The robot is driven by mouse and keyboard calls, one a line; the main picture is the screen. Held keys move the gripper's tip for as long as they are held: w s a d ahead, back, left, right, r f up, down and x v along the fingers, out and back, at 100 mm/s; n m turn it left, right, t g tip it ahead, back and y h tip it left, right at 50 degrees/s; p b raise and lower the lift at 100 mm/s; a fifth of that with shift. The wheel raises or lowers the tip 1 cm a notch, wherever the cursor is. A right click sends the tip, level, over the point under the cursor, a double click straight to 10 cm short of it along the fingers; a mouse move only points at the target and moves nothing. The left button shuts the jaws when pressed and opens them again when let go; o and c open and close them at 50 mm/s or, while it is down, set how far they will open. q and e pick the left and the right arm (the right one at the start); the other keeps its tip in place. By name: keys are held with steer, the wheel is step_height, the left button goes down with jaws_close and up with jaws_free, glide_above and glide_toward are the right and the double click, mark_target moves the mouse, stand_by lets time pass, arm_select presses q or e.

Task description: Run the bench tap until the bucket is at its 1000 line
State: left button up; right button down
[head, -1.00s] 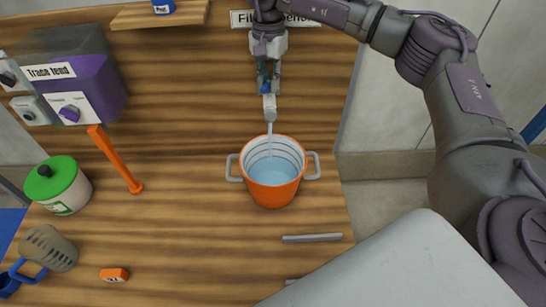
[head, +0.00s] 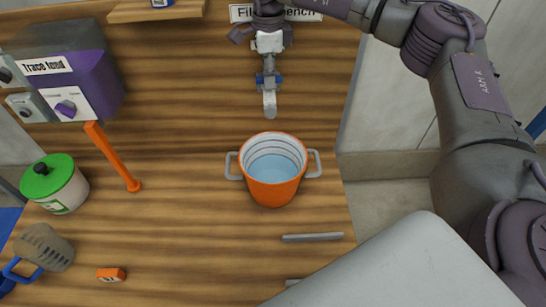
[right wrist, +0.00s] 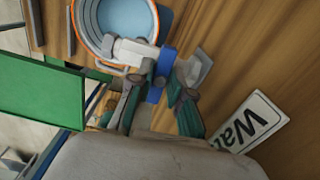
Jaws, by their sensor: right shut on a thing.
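The orange bucket (head: 273,190) stands upright on the wooden bench below the tap, with a grey handle on each side. Pale blue water (head: 272,168) lies in it, with several dark lines on the white inner wall above the surface; their numbers are unreadable. The grey bench tap (head: 269,103) points down over the bucket's back, and no stream shows. My right gripper (head: 268,76) is at the tap's top. In the right wrist view its fingers (right wrist: 160,100) are closed around the blue tap handle (right wrist: 166,62). My left gripper is not in view.
A grey bar (head: 312,238) lies right of centre.

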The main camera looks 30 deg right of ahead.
steer(key=shift+r+m, duration=0.1)
steer(key=shift+m, duration=0.2)
steer(key=c, duration=1)
jaws_free()
step_height(320, 180, up, 12)
